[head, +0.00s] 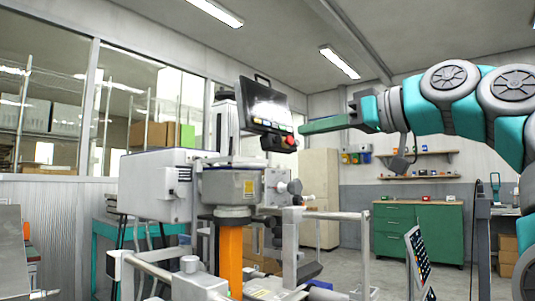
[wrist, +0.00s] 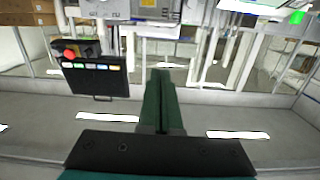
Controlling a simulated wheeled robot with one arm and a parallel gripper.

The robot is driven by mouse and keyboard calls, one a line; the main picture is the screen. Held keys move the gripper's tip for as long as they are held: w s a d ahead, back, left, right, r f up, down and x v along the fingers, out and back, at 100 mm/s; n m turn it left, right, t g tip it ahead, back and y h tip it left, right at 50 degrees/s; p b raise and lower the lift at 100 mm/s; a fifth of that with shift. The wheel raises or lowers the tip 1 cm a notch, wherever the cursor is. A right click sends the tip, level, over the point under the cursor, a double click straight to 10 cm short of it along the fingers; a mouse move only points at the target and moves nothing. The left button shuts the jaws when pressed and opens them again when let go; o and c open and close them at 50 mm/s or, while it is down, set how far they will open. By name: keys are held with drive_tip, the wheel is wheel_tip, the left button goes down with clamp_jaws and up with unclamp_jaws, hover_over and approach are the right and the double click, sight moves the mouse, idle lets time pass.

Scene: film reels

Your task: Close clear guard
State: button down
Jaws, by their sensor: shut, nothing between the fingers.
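The machine (head: 160,185) stands left of centre in the head view, with a grey body, an orange column and a tilted control panel (head: 266,104) with a red button. I cannot make out the clear guard for certain; metal rails and bars (head: 330,215) show at the machine's front. My gripper (head: 303,131) is raised in the air, its green fingers pointing left, close to the panel's right edge in the picture. In the wrist view, the gripper (wrist: 160,76) has its fingers together and empty. That view is upside down, with the control panel (wrist: 97,79) left of the fingers.
A green cabinet (head: 418,230) stands at the back right under wall shelves (head: 418,165). Windows line the left wall. The air around the fingers looks clear, apart from the nearby panel.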

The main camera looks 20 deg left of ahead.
drive_tip(key=w+a+f+b, duration=0.1)
drive_tip(key=w+a+f, duration=0.2)
drive_tip(key=a, duration=0.6)
drive_tip(key=shift+w+a+f, duration=0.4)
drive_tip(key=shift+f, duration=0.1)
drive_tip(key=shift+f, duration=0.1)
wheel_tip(320, 180, down, 13)
drive_tip(key=b, duration=1.3)
drive_tip(key=shift+f+b, duration=0.15)
drive_tip(key=shift+b, duration=0.2)
